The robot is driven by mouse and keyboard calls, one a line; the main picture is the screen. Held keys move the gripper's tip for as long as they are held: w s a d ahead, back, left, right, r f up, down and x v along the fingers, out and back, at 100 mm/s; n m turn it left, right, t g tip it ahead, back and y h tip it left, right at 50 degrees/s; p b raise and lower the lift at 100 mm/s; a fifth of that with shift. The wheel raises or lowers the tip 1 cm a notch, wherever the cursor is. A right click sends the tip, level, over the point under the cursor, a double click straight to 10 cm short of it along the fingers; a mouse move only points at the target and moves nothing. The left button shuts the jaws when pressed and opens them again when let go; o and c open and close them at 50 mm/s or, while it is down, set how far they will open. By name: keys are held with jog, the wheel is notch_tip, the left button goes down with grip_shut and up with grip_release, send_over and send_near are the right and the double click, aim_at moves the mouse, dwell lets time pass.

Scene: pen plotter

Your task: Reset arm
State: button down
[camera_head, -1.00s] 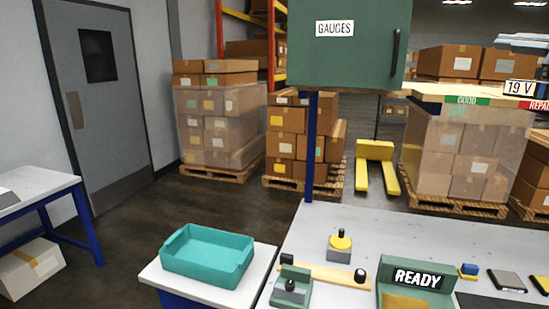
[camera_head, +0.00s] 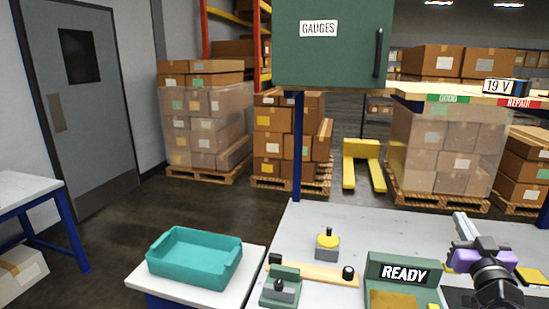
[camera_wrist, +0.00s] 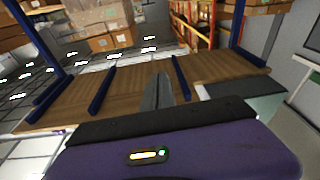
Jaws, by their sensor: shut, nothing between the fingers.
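My gripper (camera_head: 461,218) is at the right of the head view, a purple body with narrow grey fingers pointing up and away, above the right part of the grey workbench (camera_head: 400,228). In the wrist view its fingers (camera_wrist: 158,92) lie together, shut and empty. Behind them in that view is a wooden board (camera_wrist: 120,90) with blue bars. The READY device (camera_head: 404,274), green with a screen, stands on the bench to the left of my arm.
A yellow-topped knob piece (camera_head: 327,243) and a wooden bar with black ends (camera_head: 313,273) are on the bench. A teal bin (camera_head: 195,258) sits on a white side stand at left. A green GAUGES cabinet (camera_head: 330,45) hangs above. A shelf edge (camera_head: 475,98) is at upper right.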

jog(key=s+a+f+m, duration=0.1)
jog(key=s+a+f, duration=0.45)
jog(key=s, duration=0.35)
jog(key=s+a+f+m, duration=0.1)
jog(key=s+a+f, duration=0.45)
jog(key=s, duration=0.25)
jog(key=s+a+f+n+g+y, duration=0.1)
jog(key=s+a, duration=0.4)
jog(key=s, duration=0.5)
jog(key=s+a+f+n+g+y, duration=0.2)
jog(key=s+a, duration=0.3)
jog(key=s, duration=0.6)
jog(key=s+a+f+n+g+y, duration=0.1)
jog(key=s+a+f+y, duration=0.1)
jog(key=s+a, duration=0.4)
jog(key=s, duration=0.5)
jog(key=shift+f+y, duration=0.15)
jog(key=shift+y, duration=0.15)
jog(key=shift+s, duration=0.1)
